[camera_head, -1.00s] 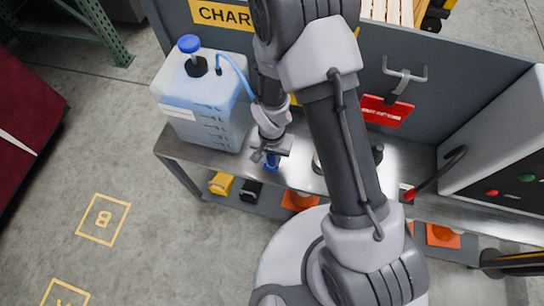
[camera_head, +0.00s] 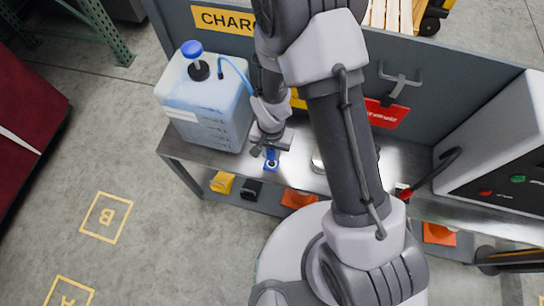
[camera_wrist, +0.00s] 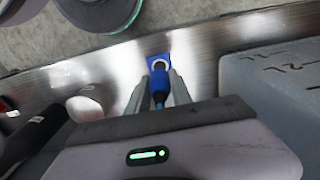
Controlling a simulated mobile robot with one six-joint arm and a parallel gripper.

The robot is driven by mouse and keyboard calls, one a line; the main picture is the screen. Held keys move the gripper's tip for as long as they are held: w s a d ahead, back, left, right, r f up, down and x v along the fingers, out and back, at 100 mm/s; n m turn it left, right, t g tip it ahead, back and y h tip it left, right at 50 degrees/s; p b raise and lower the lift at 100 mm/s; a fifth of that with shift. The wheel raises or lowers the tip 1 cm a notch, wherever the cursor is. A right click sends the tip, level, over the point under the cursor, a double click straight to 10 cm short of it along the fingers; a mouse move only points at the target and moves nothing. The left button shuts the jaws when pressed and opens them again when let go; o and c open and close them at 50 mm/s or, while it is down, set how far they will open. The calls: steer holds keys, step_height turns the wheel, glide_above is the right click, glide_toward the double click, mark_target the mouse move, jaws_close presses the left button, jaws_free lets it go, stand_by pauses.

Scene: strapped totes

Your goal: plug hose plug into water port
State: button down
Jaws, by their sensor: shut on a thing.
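The blue hose plug (camera_wrist: 160,82) is in my gripper (camera_wrist: 158,88), whose two grey fingers are shut on its sides. The water port (camera_wrist: 159,62) is a blue square plate with a pale ring and dark centre on the steel bench. The plug points at the port and overlaps its near edge in the wrist view; I cannot tell whether they touch. In the head view my gripper (camera_head: 264,150) is just above the port (camera_head: 271,160), and the plug is mostly hidden there. A blue hose (camera_head: 236,70) runs from the jug to my wrist.
The translucent jug (camera_head: 207,100) with a blue cap stands left of my gripper on the steel bench (camera_head: 190,153). A grey cabinet (camera_head: 500,140) stands at the right end. A red-tipped cable plug (camera_head: 406,192) is at the bench's right front. The floor at left is open.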

steer(key=shift+r, duration=0.5)
step_height(320, 180, up, 6)
steer(key=p, duration=0.5)
steer(key=shift+r, duration=0.1)
steer(key=shift+w, duration=0.1)
